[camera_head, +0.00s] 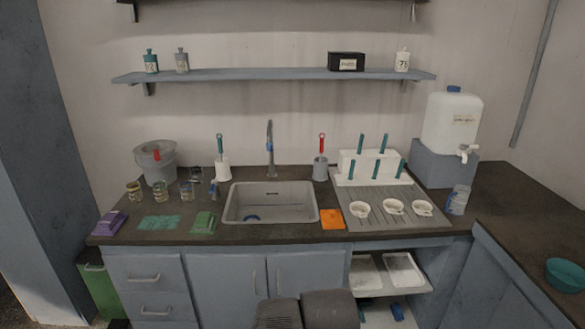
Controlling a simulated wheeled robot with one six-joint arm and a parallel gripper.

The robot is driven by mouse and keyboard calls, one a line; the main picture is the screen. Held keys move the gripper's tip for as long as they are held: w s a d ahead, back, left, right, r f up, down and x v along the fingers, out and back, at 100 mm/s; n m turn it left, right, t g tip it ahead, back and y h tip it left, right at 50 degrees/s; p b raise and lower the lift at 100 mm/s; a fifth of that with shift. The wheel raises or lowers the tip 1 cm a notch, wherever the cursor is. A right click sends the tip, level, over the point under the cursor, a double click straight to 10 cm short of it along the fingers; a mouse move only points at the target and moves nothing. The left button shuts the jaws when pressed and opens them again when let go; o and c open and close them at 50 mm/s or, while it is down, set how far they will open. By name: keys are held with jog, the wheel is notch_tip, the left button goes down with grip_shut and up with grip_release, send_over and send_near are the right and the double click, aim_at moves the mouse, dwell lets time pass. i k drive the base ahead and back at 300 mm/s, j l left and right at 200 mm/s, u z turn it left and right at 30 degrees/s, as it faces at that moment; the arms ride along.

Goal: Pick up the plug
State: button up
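A grey sink (231,215) is set into the dark counter below the tap. A small blue curved thing (252,217) lies low in the sink, partly cut off by the sink's front rim. It may be the plug, but it is too small and hidden to be sure. No other thing in view shows clearly as a plug. Dark rounded parts of my arm (330,309) show at the bottom centre, in front of the cabinet doors. My gripper's fingers are not in view.
A tap (269,146) rises behind the sink, between two brush holders (223,170) (320,169). Jars (187,191) and cloths stand left. An orange cloth (332,219), white bowls (393,207) and a peg rack (346,163) are right. An open shelf holds trays (403,269) below.

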aim_at(331, 218)
jog(key=i+l+u, duration=0.15)
jog(key=i, duration=0.3)
jog(key=i+l+u, duration=0.15)
jog(key=i, duration=0.3)
jog(key=i+l+u, duration=0.15)
jog(key=i+l, duration=0.15)
jog(key=i, duration=0.15)
